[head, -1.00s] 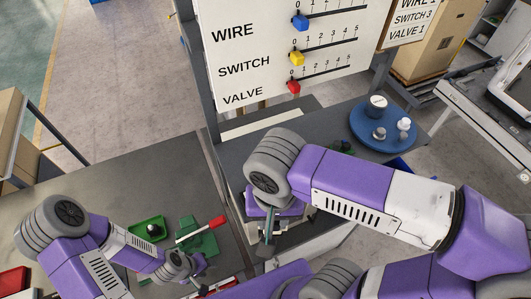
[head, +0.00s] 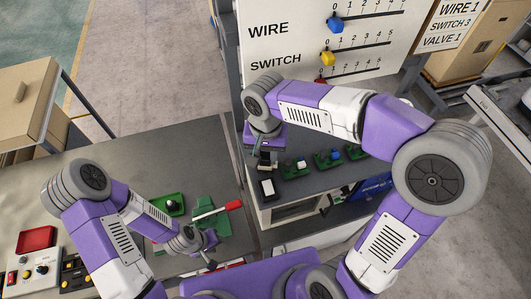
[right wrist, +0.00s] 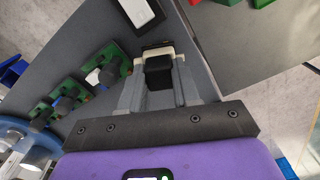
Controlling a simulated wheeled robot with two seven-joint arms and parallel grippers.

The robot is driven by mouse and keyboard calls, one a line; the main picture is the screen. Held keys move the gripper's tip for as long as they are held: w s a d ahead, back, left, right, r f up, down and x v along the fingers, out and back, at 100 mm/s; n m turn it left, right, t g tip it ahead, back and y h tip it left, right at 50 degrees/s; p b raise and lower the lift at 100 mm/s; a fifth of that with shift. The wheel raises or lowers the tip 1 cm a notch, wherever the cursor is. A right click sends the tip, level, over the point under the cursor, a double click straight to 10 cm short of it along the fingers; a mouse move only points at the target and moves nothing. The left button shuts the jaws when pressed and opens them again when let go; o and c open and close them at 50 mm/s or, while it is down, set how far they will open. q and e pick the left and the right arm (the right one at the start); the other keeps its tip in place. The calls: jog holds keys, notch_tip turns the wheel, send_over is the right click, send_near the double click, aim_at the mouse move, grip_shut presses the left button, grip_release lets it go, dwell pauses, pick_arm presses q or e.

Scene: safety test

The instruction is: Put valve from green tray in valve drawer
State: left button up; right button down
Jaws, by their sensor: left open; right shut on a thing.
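A green tray (head: 179,211) lies on the grey table at the left in the head view, with a small dark and grey valve (head: 171,203) in it. My left gripper (head: 208,256) is open, to the lower right of the tray and apart from the valve. My right gripper (head: 261,151) is over the left part of the cabinet top. In the right wrist view it (right wrist: 158,75) is shut on a black block (right wrist: 158,72), whose kind I cannot tell. The valve drawer cannot be made out; the arm covers the lower part of the sign board.
Several green boards (head: 295,168) with blue, white and dark parts stand on the cabinet top (head: 307,182). A green fixture with a red-handled tool (head: 233,205) lies right of the tray. A control panel (head: 35,262) is at the lower left. The table's back is clear.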

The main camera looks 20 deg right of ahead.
jog(key=shift+f, duration=0.3)
jog(key=shift+f, duration=0.15)
jog(key=c, duration=0.8)
grip_release()
